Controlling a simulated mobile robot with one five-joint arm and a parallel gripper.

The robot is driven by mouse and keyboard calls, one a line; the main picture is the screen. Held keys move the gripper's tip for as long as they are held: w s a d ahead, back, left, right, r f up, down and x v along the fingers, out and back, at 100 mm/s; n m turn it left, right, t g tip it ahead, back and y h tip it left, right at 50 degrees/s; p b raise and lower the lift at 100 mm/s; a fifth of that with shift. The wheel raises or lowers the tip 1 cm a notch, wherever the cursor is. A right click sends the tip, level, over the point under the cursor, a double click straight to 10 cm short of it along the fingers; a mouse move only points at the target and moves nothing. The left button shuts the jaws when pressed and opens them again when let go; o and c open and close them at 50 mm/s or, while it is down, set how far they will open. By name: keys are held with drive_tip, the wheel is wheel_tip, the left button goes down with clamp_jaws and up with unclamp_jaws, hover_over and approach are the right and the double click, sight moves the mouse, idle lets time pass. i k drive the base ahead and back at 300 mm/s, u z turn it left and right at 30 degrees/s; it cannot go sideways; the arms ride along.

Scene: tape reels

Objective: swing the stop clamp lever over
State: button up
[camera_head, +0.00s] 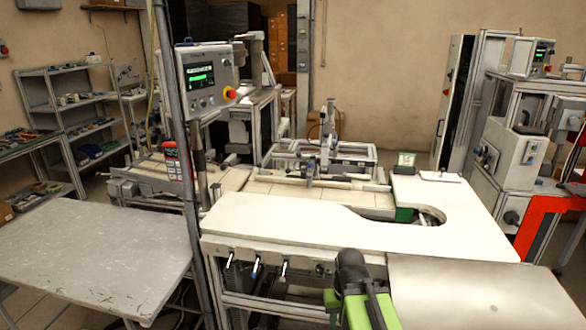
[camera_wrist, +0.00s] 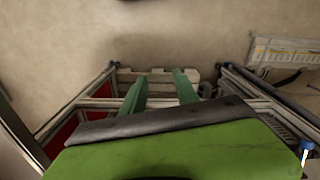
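Several small levers hang along the front rail under the white worktop in the head view. One has a blue end (camera_head: 254,270); another lever (camera_head: 284,268) is pale and hangs to its right. I cannot tell which, if any, is the stop clamp lever. In the wrist view a blue-tipped part (camera_wrist: 306,146) shows at the lower right edge. My gripper (camera_wrist: 160,76) shows two green fingers, spread apart with nothing between them. In the head view my green and black arm stands at the bottom, right of the levers; its fingertips cannot be made out there.
The white worktop (camera_head: 300,217) has a rounded cutout at its right. A grey metal table (camera_head: 470,291) stands at the lower right and a worn table (camera_head: 90,248) at the left. Shelves line the left wall.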

sight(294, 170)
drive_tip(key=u, duration=2.65)
drive_tip(key=k, duration=1)
drive_tip(key=z, duration=0.8)
drive_tip(key=i, duration=1.7)
